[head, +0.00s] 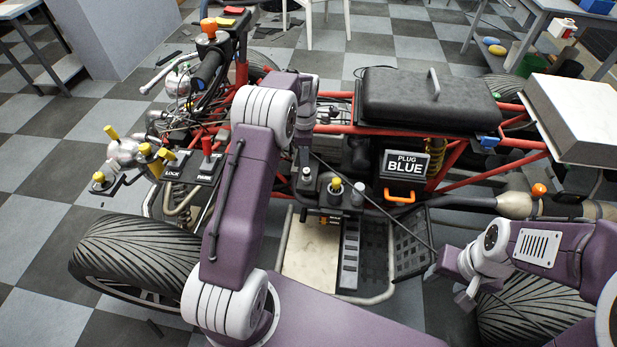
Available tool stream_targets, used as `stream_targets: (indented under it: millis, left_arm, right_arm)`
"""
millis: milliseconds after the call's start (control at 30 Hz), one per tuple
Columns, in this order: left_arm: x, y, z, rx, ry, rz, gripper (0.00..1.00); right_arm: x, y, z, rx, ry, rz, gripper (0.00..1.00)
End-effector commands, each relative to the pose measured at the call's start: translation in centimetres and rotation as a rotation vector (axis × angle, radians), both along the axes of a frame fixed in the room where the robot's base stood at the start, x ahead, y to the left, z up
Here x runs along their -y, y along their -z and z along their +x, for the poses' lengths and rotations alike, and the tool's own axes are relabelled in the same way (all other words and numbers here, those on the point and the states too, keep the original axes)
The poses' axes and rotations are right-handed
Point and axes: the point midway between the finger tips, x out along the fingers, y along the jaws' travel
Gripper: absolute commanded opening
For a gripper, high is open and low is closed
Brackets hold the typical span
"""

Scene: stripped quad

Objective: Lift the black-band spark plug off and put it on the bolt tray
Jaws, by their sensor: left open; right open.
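Several small plug-like parts stand on the dark engine block in the middle: a pale-topped one (307,174), one with a yellow base and dark top (336,186) and a grey one (357,194). I cannot tell which has the black band. I cannot identify the bolt tray for sure; a pale flat plate (312,250) lies on the footwell below the engine. My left gripper (302,152) hangs by the engine's left side, mostly hidden by my arm, and is open. My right gripper (466,299) is open and empty at the lower right, apart from the plugs.
A sign reading "PLUG BLUE" (405,166) stands right of the plugs, above an orange handle (400,197). Red frame tubes and the black seat (428,100) lie behind. A white box (585,110) sits at the right. A thin dark rod crosses the engine. Tyres flank the front.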

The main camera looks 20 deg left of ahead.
Motion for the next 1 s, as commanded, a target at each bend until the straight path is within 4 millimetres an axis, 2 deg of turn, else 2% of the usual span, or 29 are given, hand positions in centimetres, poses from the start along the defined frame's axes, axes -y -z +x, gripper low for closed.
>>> stream_targets:
  millis: [233,467,700,900,933,1000]
  left_arm:
    - [0.0,3.6,0.1,-0.002,0.001,-0.001,0.46]
    - [-0.1,4.7,0.3,-0.001,0.001,0.0,0.46]
    - [-0.1,8.9,0.6,-0.002,0.001,-0.001,0.46]
    - [-0.1,8.9,0.7,0.001,0.001,0.0,0.46]
    - [-0.1,8.9,0.7,0.0,0.001,0.0,0.44]
    - [-0.1,8.9,0.7,0.0,0.001,0.0,0.24]
  right_arm:
    - [0.0,1.5,0.0,0.0,0.0,0.0,0.51]
    - [0.0,2.0,0.0,0.0,0.0,0.0,0.51]
    - [0.0,3.9,0.0,0.0,0.0,0.0,0.51]
    - [0.0,3.7,0.0,0.0,0.0,0.0,0.51]
    - [0.0,3.7,0.0,0.0,0.0,0.0,0.51]
    - [0.0,3.7,0.0,0.0,0.0,0.0,0.51]
